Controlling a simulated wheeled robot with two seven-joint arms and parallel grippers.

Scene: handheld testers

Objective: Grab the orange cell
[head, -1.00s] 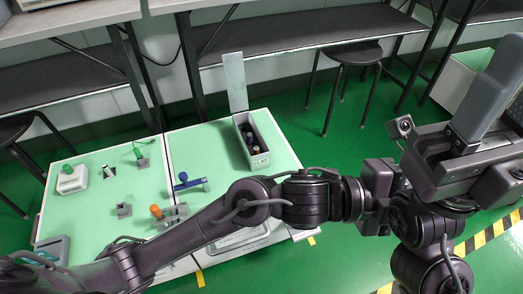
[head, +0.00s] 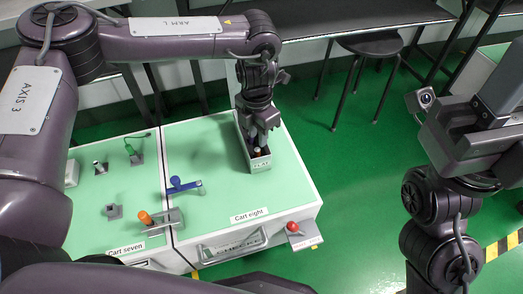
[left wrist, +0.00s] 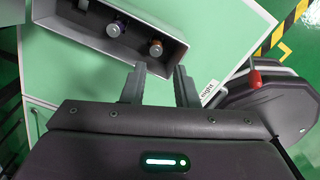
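A grey open bin (head: 241,139) stands on the right cart top and holds small upright cells. My left gripper (head: 262,138) is over the bin in the head view. In the left wrist view its two fingers (left wrist: 160,84) are apart, with nothing between them, just short of the bin's near wall. My right gripper (head: 490,115) is partly in view at the right, its fingertips unclear.
An orange-handled tester (head: 146,219) and a blue-handled lever (head: 183,186) stand on the carts left of the bin. A red knob (head: 292,227) sits at the front right. A black stool (head: 372,46) stands behind. The cart top right of the bin is clear.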

